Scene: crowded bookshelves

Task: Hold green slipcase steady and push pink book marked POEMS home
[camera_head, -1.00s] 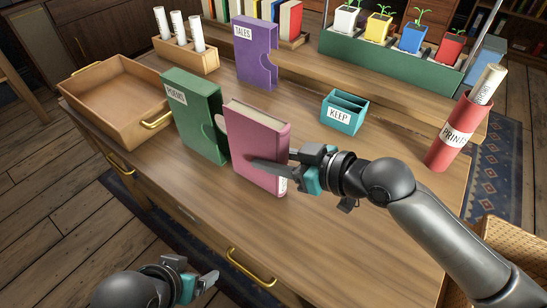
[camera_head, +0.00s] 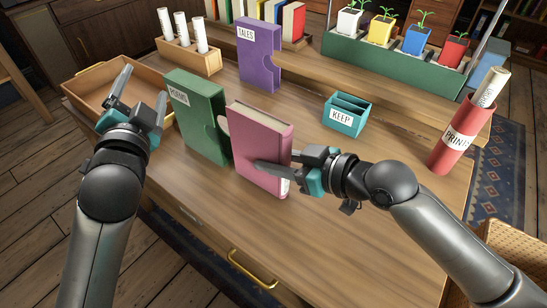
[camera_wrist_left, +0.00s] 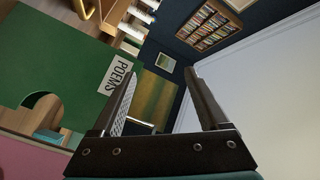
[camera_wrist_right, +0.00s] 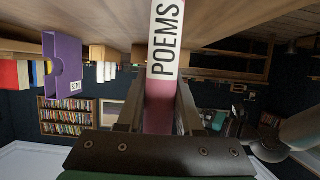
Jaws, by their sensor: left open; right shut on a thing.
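The green slipcase (camera_head: 198,125), labelled POEMS, stands upright on the table; it also shows at the left of the left wrist view (camera_wrist_left: 60,65). The pink book (camera_head: 258,145) stands upright just right of the slipcase's notched open side, apparently outside it or barely at its mouth. Its POEMS spine label faces the right wrist camera (camera_wrist_right: 167,45). My right gripper (camera_head: 280,168) is shut on the pink book from the right, fingers on both covers. My left gripper (camera_head: 142,95) is open and empty, raised left of the slipcase, over the tray's edge.
A wooden tray (camera_head: 85,88) lies left of the slipcase. A purple TALES slipcase (camera_head: 258,55) stands behind. A teal KEEP box (camera_head: 344,116), a red PRINTS tube (camera_head: 460,135) and a green planter (camera_head: 390,55) are to the right. The front of the table is mostly clear.

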